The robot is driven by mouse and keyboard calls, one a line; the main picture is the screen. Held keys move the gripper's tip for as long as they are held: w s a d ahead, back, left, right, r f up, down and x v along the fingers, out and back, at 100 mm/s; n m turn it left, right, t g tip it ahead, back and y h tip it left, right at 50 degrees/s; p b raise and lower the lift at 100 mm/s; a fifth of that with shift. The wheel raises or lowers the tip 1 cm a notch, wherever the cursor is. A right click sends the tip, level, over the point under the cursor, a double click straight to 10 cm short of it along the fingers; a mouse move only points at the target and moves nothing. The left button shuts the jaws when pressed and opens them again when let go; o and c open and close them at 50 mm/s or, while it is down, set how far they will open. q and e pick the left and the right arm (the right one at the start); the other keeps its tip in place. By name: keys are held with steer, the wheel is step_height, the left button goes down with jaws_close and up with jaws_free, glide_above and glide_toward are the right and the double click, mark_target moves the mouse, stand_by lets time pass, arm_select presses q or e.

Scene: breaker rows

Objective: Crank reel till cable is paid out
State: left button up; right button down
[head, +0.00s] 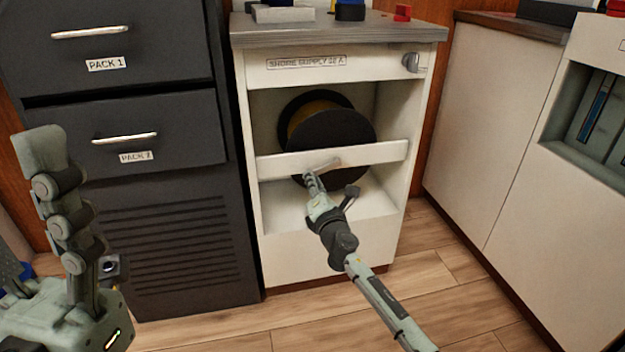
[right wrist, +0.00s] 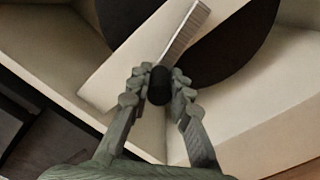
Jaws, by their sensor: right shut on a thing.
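The cable reel (head: 345,130) has black flanges and an orange-yellow winding (head: 308,112). It sits in the open bay of a white cabinet, partly hidden by a white crossbar (head: 385,153). A grey crank arm (head: 325,165) lies in front of the crossbar; it also shows in the right wrist view (right wrist: 184,35). My right gripper (head: 312,178) is shut on the crank's dark knob (right wrist: 158,86), with a finger on each side of it. My left gripper (head: 50,180) stands raised at the left, away from the reel; its opening is unclear.
The cabinet carries a "SHORE SUPPLY" label (head: 306,62) and a grey rotary knob (head: 412,62). Dark drawers labelled PACK (head: 165,130) stand to the left. A white cabinet (head: 490,110) stands to the right. The wooden floor (head: 440,270) in front is clear.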

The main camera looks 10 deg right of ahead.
steer(key=shift+d+f+n+b, duration=0.2)
steer(key=shift+d+f+n, duration=0.15)
steer(key=shift+f+n, duration=0.45)
steer(key=shift+d+f+n+b, duration=0.2)
steer(key=shift+d+f+n, duration=0.2)
steer(key=shift+n, duration=0.8)
steer(key=c, duration=1.4)
jaws_free()
steer(key=s, duration=1.2)
steer(key=shift+d, duration=0.2)
